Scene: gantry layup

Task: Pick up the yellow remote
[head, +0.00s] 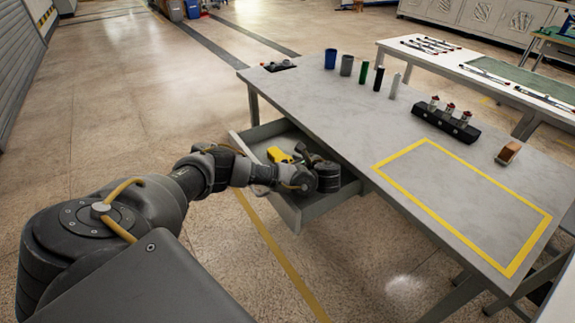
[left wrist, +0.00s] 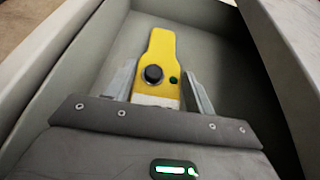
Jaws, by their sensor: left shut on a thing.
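The yellow remote (head: 277,155) is in the open drawer (head: 289,211) under the grey table. In the left wrist view the yellow remote (left wrist: 160,46) shows a round black knob and a small green button, with a white part close to the gripper. My left gripper (head: 298,153) reaches down into the drawer from the left. In the left wrist view the fingers of my left gripper (left wrist: 159,78) lie on either side of the remote, shut on it. The remote's near end is hidden by the gripper body. My right gripper is not in view.
The grey tabletop (head: 340,112) overhangs the drawer on the right. The yellow-outlined area (head: 465,205) is empty.

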